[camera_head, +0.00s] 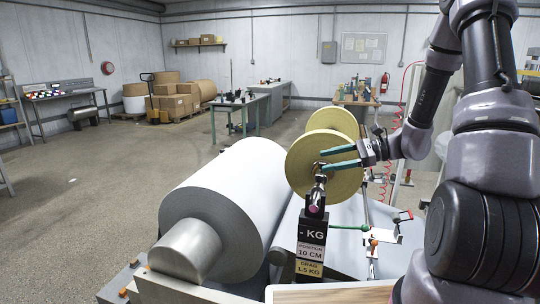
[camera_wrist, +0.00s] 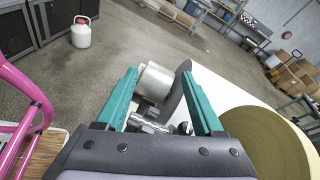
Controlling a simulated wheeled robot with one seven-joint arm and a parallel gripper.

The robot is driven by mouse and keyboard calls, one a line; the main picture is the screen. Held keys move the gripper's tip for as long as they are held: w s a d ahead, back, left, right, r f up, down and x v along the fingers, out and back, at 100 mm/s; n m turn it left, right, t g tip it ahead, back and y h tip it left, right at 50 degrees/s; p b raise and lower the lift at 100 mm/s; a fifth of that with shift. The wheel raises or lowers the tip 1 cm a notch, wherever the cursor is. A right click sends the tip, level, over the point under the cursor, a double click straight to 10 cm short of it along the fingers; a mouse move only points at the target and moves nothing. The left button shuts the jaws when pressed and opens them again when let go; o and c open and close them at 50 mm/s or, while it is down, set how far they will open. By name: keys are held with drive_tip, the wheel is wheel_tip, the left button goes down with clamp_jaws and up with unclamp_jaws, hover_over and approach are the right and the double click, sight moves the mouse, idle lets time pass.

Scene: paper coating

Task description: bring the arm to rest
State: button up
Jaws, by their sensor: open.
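My gripper (camera_head: 320,161) is open, with its two teal fingers pointing left in the head view. They appear in front of the face of a yellowish roll (camera_head: 335,185), above a dark upright post with a metal fitting (camera_head: 319,190). My arm reaches in from the right side. In the wrist view my gripper (camera_wrist: 158,74) has its fingers spread apart. A metal fitting (camera_wrist: 150,125) and a shiny metal roll end (camera_wrist: 156,80) show between them; I cannot tell whether the fingers touch the fitting. Nothing is clearly held.
A large white paper roll (camera_head: 228,205) lies left of the post. A black display reading "- KG" (camera_head: 312,233) stands below my gripper. A green-handled rod (camera_head: 350,227) is to its right. A pink frame (camera_wrist: 38,115) is at the wrist view's left. Open floor (camera_head: 110,170) lies left.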

drive_tip(key=s+d+r+n+t+h, duration=0.2)
drive_tip(key=s+r+n+h, duration=0.4)
drive_tip(key=s+r, duration=0.3)
drive_tip(key=s+d+r+n+t+h, duration=0.2)
drive_tip(key=s+r+n+h, duration=0.4)
drive_tip(key=s+r, duration=0.3)
wheel_tip(320, 180, up, 3)
drive_tip(key=shift+s+d+f+h, duration=0.1)
drive_tip(key=shift+s+d+h, duration=0.25)
drive_tip(key=shift+d, duration=0.2)
